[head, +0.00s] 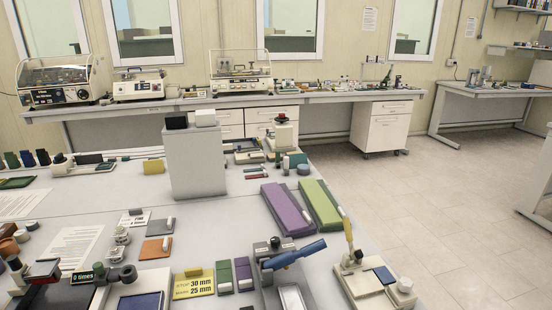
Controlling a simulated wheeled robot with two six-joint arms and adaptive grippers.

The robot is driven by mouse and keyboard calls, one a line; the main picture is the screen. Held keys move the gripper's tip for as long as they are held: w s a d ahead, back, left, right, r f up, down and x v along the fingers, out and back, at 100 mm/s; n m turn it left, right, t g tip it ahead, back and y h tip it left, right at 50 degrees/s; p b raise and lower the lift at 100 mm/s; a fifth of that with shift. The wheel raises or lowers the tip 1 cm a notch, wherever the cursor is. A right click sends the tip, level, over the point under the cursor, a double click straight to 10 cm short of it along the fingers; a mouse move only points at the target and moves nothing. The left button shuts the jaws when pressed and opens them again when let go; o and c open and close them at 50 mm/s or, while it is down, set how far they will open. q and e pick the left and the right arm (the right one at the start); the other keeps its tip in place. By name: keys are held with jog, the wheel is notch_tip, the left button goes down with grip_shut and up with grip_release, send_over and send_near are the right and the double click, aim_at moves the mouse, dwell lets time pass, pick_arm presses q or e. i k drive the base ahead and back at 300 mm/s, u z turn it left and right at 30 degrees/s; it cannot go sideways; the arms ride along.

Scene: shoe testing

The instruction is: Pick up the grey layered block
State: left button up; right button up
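I cannot pick out a grey layered block for certain. A large plain grey box (195,160) stands upright on the near table, with a black block (176,120) and a whitish block (205,117) side by side on top. No layers show on these at this size. A small grey piece (304,169) lies to the right of the box, too small to tell its make-up. Neither of my grippers is in view.
A purple case (286,209) and a green case (320,205) lie along the near table's right side. A device with a blue handle (295,254) and a cream device (372,281) stand in front. A yellow sign (194,284) and green blocks (224,277) are nearby. Open floor (450,200) lies right.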

aim_at(271, 158)
jog(key=z, duration=2.55)
jog(key=i, duration=2.6)
jog(key=u, duration=3)
jog(key=i, duration=5.2)
